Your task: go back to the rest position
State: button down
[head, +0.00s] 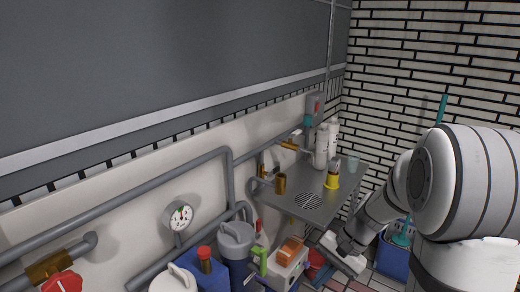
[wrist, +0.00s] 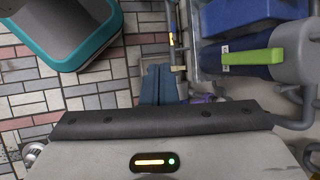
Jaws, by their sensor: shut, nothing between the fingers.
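My gripper (wrist: 159,70) shows in the wrist view as two blue-grey fingers pressed together above its pale housing, with nothing between them. In the head view my gripper (head: 336,250) hangs low at the end of my white arm, near the floor and in front of the metal shelf; its fingertips are hard to make out there. No wire hanger can be made out in either view.
A metal shelf (head: 335,195) on the wall holds white bottles (head: 321,150), a yellow item (head: 332,178) and a brass cup (head: 281,184). Pipes and a gauge (head: 179,217) line the wall. Blue containers (wrist: 245,15) crowd the wrist view's right; tiled floor (wrist: 50,95) shows left.

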jog(key=s+r+n+t+h+p, duration=0.2)
jog(key=s+r+n+h+p, duration=0.1)
jog(key=r, duration=0.6)
jog(key=s+r+n+t+h+p, duration=0.2)
jog(key=s+r+n+h+p, duration=0.1)
jog(key=s+r+p, duration=0.3)
notch_tip(320, 180, up, 4)
jog(key=shift+s+d+f+n+t, duration=0.2)
jog(key=shift+s+n+t, duration=0.15)
jog(key=shift+s, duration=0.85)
